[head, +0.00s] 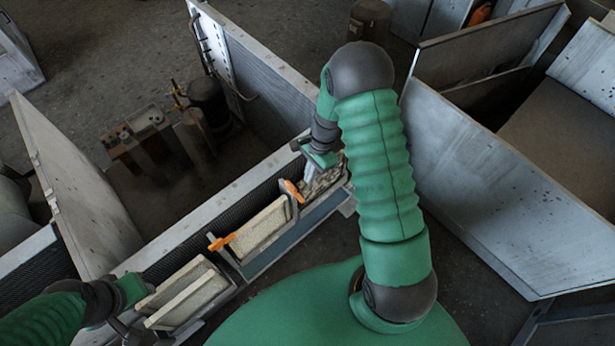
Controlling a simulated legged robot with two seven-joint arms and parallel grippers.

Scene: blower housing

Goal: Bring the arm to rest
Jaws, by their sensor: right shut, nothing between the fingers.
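My right arm, in a green ribbed sleeve with dark joints, reaches up from the lower middle of the head view and bends down to the left. Its gripper (312,172) is shut and empty, close to the right end of a row of slots in the grey housing. My left arm comes in from the lower left. Its gripper (128,322) is near the left end of the row, and its fingers cannot be made out. Cream filter panels, one in the middle (262,228) and one at the left (186,290), sit tilted in the row.
Orange latches (222,241) (293,191) stand beside the panels. A large grey open door (490,200) is at the right, and another panel wall (75,190) is at the left. Dark pump-like machinery (207,105) stands inside the housing.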

